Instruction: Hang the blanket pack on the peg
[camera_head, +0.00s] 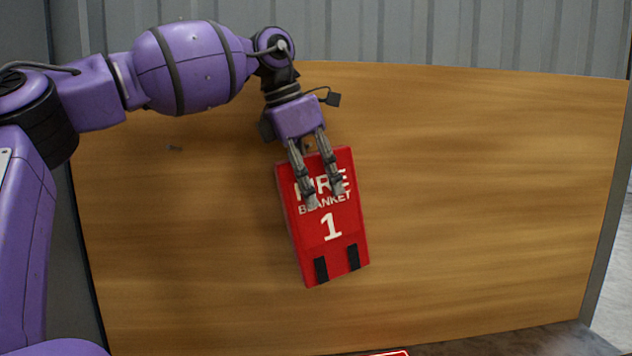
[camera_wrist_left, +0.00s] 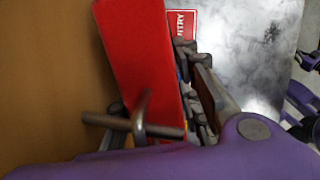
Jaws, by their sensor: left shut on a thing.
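The blanket pack (camera_head: 331,228) is a flat red pack marked "FIRE BLANKET 1", hanging slightly tilted in front of the wooden board. My left gripper (camera_head: 326,198) is shut on its upper part, fingers pointing down. The pack's red side (camera_wrist_left: 138,60) also shows in the left wrist view. There, a bronze peg (camera_wrist_left: 107,121) sticks out by the pack's top edge, and a metal loop (camera_wrist_left: 139,112) crosses it. I cannot tell whether the peg passes through the loop. In the head view my gripper mostly hides this spot.
The wooden board (camera_head: 480,200) stands upright behind the pack, with free room right of it. Corrugated metal wall (camera_head: 450,35) rises behind.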

